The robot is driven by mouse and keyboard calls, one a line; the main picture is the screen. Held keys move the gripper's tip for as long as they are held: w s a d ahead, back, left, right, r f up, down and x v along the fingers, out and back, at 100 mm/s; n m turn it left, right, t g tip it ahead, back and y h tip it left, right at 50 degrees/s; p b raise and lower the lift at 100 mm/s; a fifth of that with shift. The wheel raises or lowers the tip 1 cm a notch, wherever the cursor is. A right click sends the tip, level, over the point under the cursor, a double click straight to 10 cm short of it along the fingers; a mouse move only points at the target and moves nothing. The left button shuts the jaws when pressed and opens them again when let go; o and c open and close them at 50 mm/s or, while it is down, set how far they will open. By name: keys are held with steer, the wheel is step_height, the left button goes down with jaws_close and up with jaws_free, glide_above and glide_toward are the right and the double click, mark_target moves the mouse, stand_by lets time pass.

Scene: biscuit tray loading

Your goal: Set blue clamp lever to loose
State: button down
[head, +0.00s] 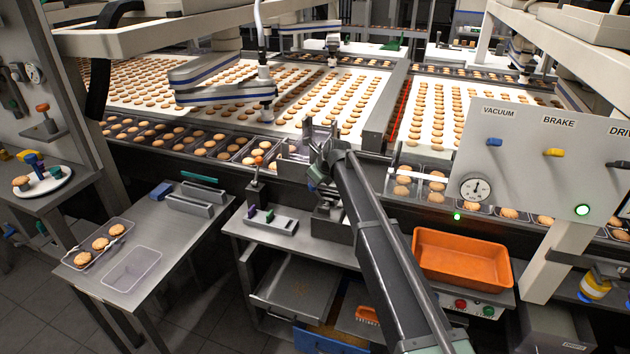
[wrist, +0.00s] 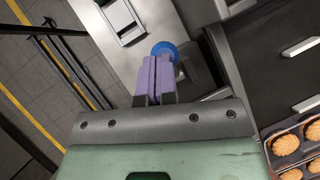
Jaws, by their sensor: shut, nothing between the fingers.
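A round blue knob (wrist: 163,49), which looks like the end of the blue clamp lever, shows in the wrist view just beyond my fingertips. My gripper (wrist: 160,64) has purple fingers that lie together, shut and empty. The fingertips overlap the near edge of the knob in the picture; I cannot tell whether they touch it. The lever's shaft and its setting are hidden behind the fingers. In the head view my arm reaches to the conveyor's front edge at the centre, and its end hides the clamp area.
An orange bin (head: 462,262) stands right of my arm. A panel (head: 548,180) with a blue vacuum lever (head: 494,142) and a yellow brake lever (head: 554,152) is at the right. A steel side table (head: 165,245) holds trays at the left. Biscuit conveyors run behind.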

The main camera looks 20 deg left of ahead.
step_height(320, 180, up, 10)
steer(key=s+p, duration=0.2)
steer(key=p, duration=0.7)
steer(key=shift+s+d+f+p, duration=0.15)
steer(key=shift+s+d+p, duration=0.15)
steer(key=shift+s+p, duration=0.05)
